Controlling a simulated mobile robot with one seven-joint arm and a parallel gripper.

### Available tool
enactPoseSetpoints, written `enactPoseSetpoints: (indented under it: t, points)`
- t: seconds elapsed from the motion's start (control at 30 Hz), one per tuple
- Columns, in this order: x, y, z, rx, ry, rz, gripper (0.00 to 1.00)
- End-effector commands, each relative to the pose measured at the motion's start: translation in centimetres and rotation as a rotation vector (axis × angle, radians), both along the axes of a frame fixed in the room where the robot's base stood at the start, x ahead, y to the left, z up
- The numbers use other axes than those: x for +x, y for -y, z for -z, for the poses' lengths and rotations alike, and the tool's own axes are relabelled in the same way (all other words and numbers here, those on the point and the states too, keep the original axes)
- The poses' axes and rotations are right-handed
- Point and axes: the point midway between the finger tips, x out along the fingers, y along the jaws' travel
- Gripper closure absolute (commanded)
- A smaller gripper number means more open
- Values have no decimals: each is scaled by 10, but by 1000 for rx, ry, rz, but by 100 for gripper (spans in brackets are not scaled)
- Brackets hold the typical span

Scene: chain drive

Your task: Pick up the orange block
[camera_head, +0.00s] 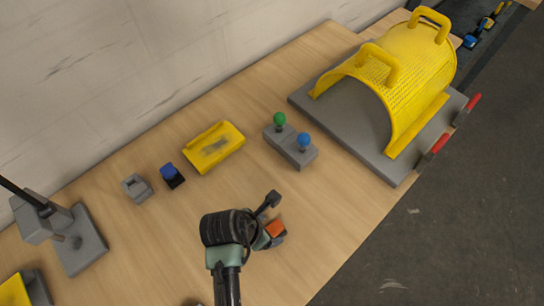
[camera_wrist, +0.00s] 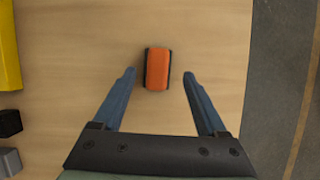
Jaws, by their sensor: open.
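The orange block (camera_wrist: 158,68), with dark sides, lies on the wooden table. In the head view the orange block (camera_head: 276,229) is partly hidden beside my gripper. My gripper (camera_wrist: 160,74) is open and empty in the wrist view, with one finger on each side of the block and clear gaps between. The block sits near the level of the fingertips in that picture. My gripper (camera_head: 272,218) also shows in the head view above the table, close to the block. I cannot tell its exact height.
A yellow tray-like piece (camera_head: 213,147), a blue-topped black block (camera_head: 172,176), a small grey block (camera_head: 137,187) and a grey base with green and blue knobs (camera_head: 291,146) stand behind. A yellow guard (camera_head: 410,75) is far right. The table's right edge (camera_wrist: 249,70) is near.

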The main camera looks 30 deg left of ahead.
Motion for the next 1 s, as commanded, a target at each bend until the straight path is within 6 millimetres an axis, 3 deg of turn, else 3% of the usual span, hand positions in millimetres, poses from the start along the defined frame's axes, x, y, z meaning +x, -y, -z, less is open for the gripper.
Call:
enactPoseSetpoints:
  t: [0.33,0.67,1.0]
  points:
    - [12,3,41,0,-1,0,25]
    - [14,4,47,1,-1,0,25]
    - [14,4,46,1,-1,0,84]
